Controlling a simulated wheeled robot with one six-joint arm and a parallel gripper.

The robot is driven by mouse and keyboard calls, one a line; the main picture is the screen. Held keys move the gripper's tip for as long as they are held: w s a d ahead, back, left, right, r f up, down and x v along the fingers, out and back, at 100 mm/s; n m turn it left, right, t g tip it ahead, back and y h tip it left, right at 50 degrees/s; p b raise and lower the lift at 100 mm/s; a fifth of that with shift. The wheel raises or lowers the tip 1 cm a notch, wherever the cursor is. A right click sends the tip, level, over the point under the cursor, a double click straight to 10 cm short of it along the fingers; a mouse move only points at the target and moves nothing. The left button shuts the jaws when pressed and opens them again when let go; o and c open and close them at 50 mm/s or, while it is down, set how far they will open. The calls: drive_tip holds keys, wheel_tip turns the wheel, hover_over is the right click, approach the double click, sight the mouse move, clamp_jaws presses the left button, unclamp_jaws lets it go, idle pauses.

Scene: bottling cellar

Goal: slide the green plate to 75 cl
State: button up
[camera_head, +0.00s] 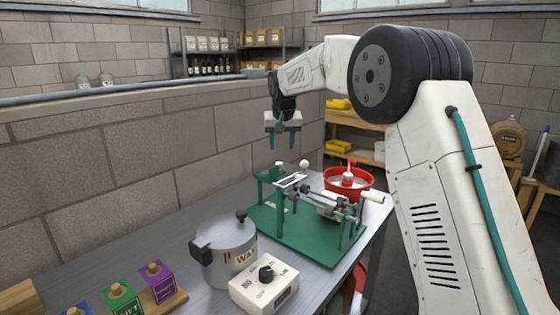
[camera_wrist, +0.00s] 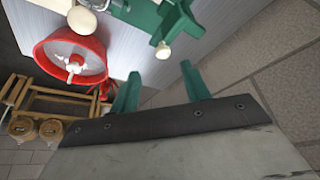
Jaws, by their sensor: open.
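A green bench device stands on the grey table, with a flat green base (camera_head: 300,249), green uprights, metal rods and a roller. At its back left a green upright plate (camera_head: 270,190) stands beside a small white scale strip (camera_head: 291,181); the marks are too small to read, so I cannot tell where 75 cl is. A white ball knob (camera_head: 304,164) sits close by; a white knob on a green part also shows in the wrist view (camera_wrist: 163,51). My gripper (camera_head: 284,145) is open and empty, pointing down above the device's back; its green fingers show in the wrist view (camera_wrist: 160,72).
A red bowl (camera_head: 364,179) stands right of the device. A steel wax pot (camera_head: 226,250) and a white dial box (camera_head: 264,284) stand in front of it. Coloured blocks with wooden knobs (camera_head: 157,281) sit at the lower left. A block wall (camera_head: 130,160) runs behind the table.

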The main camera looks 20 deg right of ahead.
sight(279, 163)
drive_tip(key=x, duration=0.4)
drive_tip(key=w+x, duration=0.1)
drive_tip(key=x, duration=0.4)
drive_tip(key=shift+a+r, duration=0.1)
drive_tip(key=shift+r, duration=0.05)
drive_tip(key=shift+c, duration=0.4)
